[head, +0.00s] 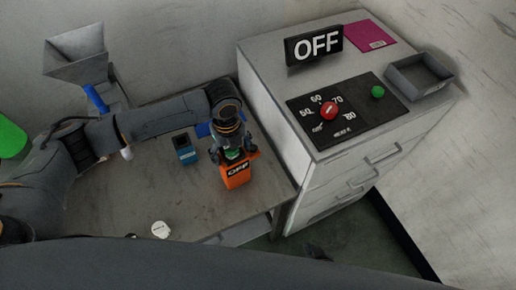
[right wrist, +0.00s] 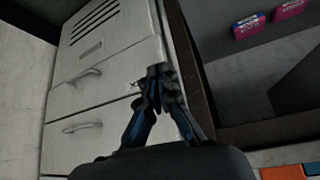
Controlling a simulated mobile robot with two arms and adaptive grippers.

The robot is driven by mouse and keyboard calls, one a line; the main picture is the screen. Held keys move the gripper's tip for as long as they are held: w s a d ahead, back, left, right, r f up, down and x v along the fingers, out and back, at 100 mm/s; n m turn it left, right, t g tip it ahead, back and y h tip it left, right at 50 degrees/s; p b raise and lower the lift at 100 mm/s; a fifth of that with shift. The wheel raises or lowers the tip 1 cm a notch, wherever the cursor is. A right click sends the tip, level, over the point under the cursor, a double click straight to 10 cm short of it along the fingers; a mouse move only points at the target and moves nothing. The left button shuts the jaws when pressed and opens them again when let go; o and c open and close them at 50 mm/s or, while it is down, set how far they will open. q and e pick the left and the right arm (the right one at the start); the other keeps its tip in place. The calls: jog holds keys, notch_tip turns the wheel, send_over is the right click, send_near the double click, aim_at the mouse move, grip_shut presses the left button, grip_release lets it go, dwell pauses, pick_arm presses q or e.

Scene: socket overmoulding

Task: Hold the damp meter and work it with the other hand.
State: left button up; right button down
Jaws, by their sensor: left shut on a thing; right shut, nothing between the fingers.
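The damp meter (head: 238,180) is an orange device with a dark display reading OFF, at the right part of the wooden bench in the head view. My left gripper (head: 232,155) comes down over it from above and is shut on its upper end. A small green part shows between the fingers; the rest of the top is hidden by them. My right gripper (right wrist: 158,72) shows in the right wrist view with its fingertips together and empty, in front of a drawer cabinet. The damp meter does not show in that view.
A blue device (head: 185,149) and a white round piece (head: 160,229) lie on the bench (head: 130,200). The white cabinet (head: 270,115) stands right of it, bearing a control panel (head: 345,125) with red and green knobs, an OFF sign (head: 314,45) and a grey tray (head: 419,75).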

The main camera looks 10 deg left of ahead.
jog(key=w+a+r+t+y, duration=0.1)
jog(key=w+a+r, duration=0.2)
jog(key=r, duration=0.2)
jog(key=w+a+r+n+t+y, duration=0.1)
jog(key=w+a+r, duration=0.2)
jog(key=r, duration=0.2)
jog(key=w+a+r+t, duration=0.1)
jog(key=w+a+r, duration=0.2)
jog(key=r, duration=0.2)
jog(key=shift+r+y, duration=0.2)
jog(key=shift+y, duration=0.2)
jog(key=n+t+y, duration=0.1)
jog(key=t+y, duration=0.2)
send_near(253, 148)
jog(key=s+d+r, duration=0.2)
jog(key=shift+w+f, duration=0.1)
jog(key=x, duration=1)
